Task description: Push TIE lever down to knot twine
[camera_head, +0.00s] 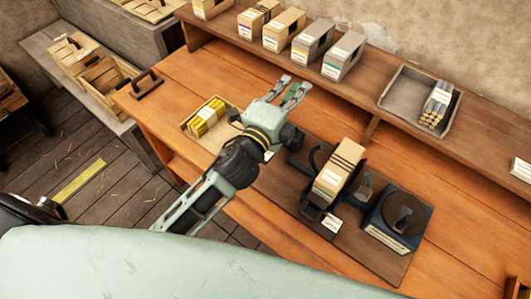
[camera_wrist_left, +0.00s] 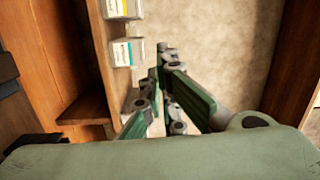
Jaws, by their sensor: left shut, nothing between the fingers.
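A dark press (camera_head: 312,196) stands on a brown board on the workbench. It holds a tan, dark-banded bundle (camera_head: 338,172) upright between curved dark arms. A small white label (camera_head: 332,222) is at its front, too small to read. I cannot tell which dark part is the TIE lever. My left gripper (camera_head: 296,88) is shut and empty, above the bench, behind and left of the press and apart from it. Its green fingers also show in the wrist view (camera_wrist_left: 163,62). The left gripper and forearm hide part of the bench. My right gripper is not in view.
A dark box with a round black disc (camera_head: 404,212) stands right of the press. A tray of yellow-banded bundles (camera_head: 222,104) lies left of my gripper. Several boxes (camera_head: 313,48) and a grey tray (camera_head: 393,91) with a bundle stand on the back shelf.

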